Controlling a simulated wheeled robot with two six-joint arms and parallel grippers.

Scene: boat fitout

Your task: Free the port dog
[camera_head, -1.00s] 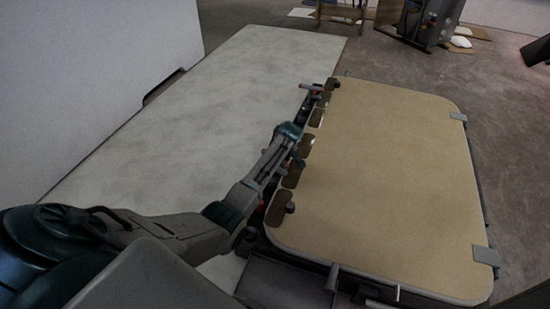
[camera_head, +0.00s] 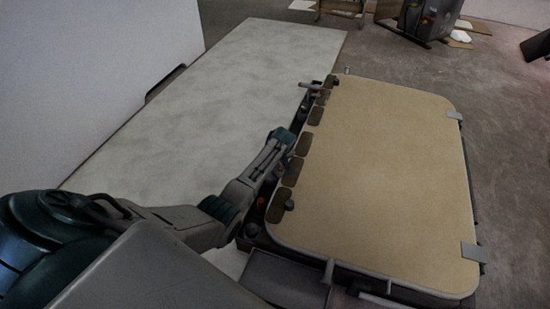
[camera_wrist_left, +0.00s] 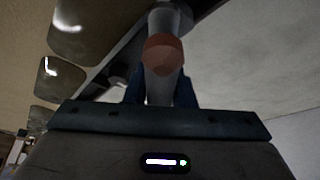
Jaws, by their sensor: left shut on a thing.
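The tan hatch panel (camera_head: 375,180) lies flat with a row of dark oval pads (camera_head: 292,172) along its left edge. My left arm reaches to that edge, and its gripper tip is hidden behind the wrist in the head view. In the left wrist view, my left gripper (camera_wrist_left: 160,92) has its dark blue fingers shut on a grey lever with a red-orange end (camera_wrist_left: 164,54), apparently the port dog. My right gripper is not in view.
A pale board (camera_head: 215,95) covers the floor left of the hatch, beside a white wall (camera_head: 90,80). Two grey tabs (camera_head: 471,252) sit on the panel's right edge. Grey machinery (camera_head: 430,18) stands at the back. Floor to the right is open.

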